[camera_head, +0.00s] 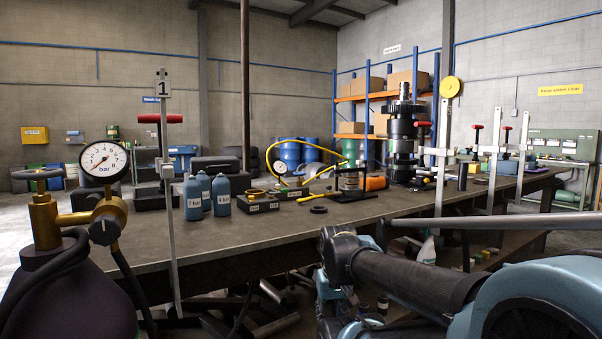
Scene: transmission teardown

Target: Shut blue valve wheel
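A handwheel (38,173) sits at the far left, on top of a brass valve (42,222). Seen nearly edge-on, it looks dark blue-grey. The valve stands on a dark rounded cylinder (65,295). A round gauge (103,160) marked in bar is joined to the valve's right side, with its needle toward the lower left. Whether the valve is open or shut cannot be told. My arm (410,285) fills the lower right, well apart from the wheel. No gripper fingers can be made out.
A long workbench (270,238) runs across the middle. Small blue bottles (193,198), labelled boxes (258,203) and a clamp stand (165,170) stand on its left part. A black hose (130,285) hangs below the gauge. Pipes lie under the bench.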

